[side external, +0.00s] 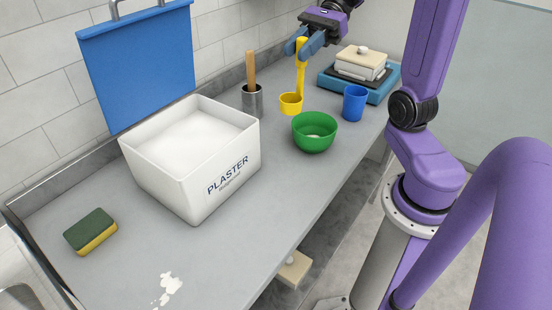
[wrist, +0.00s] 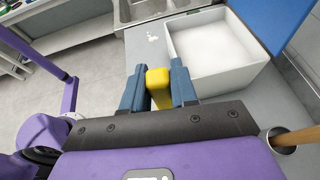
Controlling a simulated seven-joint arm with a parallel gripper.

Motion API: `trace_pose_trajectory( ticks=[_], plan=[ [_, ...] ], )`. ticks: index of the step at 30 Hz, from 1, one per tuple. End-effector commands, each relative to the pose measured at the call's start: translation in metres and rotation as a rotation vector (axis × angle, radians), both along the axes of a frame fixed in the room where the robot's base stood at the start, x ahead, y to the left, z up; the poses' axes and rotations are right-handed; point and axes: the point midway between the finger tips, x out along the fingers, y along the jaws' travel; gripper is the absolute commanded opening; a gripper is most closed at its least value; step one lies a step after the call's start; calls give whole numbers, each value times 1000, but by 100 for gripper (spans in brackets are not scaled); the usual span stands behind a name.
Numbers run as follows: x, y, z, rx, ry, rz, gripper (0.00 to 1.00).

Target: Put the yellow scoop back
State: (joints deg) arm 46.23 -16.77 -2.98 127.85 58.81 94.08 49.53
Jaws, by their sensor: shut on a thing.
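The yellow scoop (side external: 291,104) hangs upright below my gripper (side external: 306,42), its handle between the blue fingers and its cup down. The cup is at or just above the counter, between the metal canister and the green bowl; I cannot tell if it touches. In the wrist view the top of the yellow scoop's handle (wrist: 158,88) shows between my gripper's fingers (wrist: 158,90), which are shut on it. The scoop's cup is hidden in that view. The white plaster bin (side external: 190,160) stands open on the counter, filled with white powder, and also shows in the wrist view (wrist: 235,85).
A metal canister (side external: 253,103) with a wooden-handled tool stands left of the scoop. A sponge (side external: 91,231) lies at front left. The front counter is mostly clear.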

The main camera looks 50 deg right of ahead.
Motion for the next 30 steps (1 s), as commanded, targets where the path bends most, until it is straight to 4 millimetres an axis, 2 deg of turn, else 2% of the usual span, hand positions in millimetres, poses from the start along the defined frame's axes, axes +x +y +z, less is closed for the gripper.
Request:
trace_pose_trajectory(
  ticks=[1,9,15,21,30],
  plan=[
    [0,16,-7,2,6,53,1],
    [-14,90,-44,1,5,287,1],
    [-35,131,-67,0,4,430,1],
    [-49,150,-80,0,0,503,1],
    [-52,153,-113,0,4,514,1]
  ],
)
